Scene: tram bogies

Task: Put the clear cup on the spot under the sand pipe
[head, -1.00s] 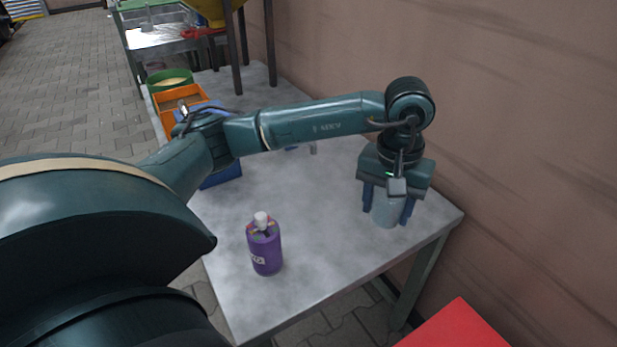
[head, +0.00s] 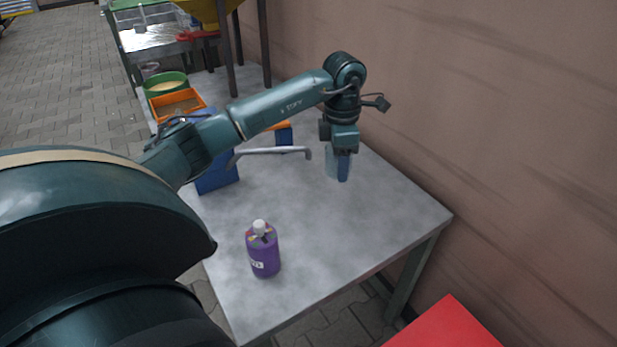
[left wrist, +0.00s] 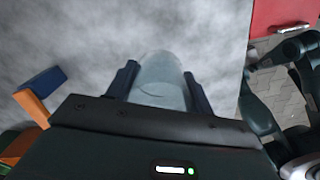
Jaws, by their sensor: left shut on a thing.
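The clear cup (head: 332,163) is between the fingers of my left gripper (head: 340,168), over the far right part of the grey table (head: 320,240). The left gripper is shut on it. In the left wrist view the cup (left wrist: 162,82) sits between the two dark blue fingers. I cannot tell whether its base touches the table. A grey pipe (head: 270,152) with a down-turned end runs above the table, just left of the cup; it may be the sand pipe. I cannot make out a marked spot beneath it. My right gripper is not in view.
A purple bottle (head: 263,255) with a white cap stands at the near left. Blue blocks (head: 217,178), an orange tray (head: 176,104) and a green tub (head: 166,84) stand farther back. The near right of the table is clear. A wall closes the right side.

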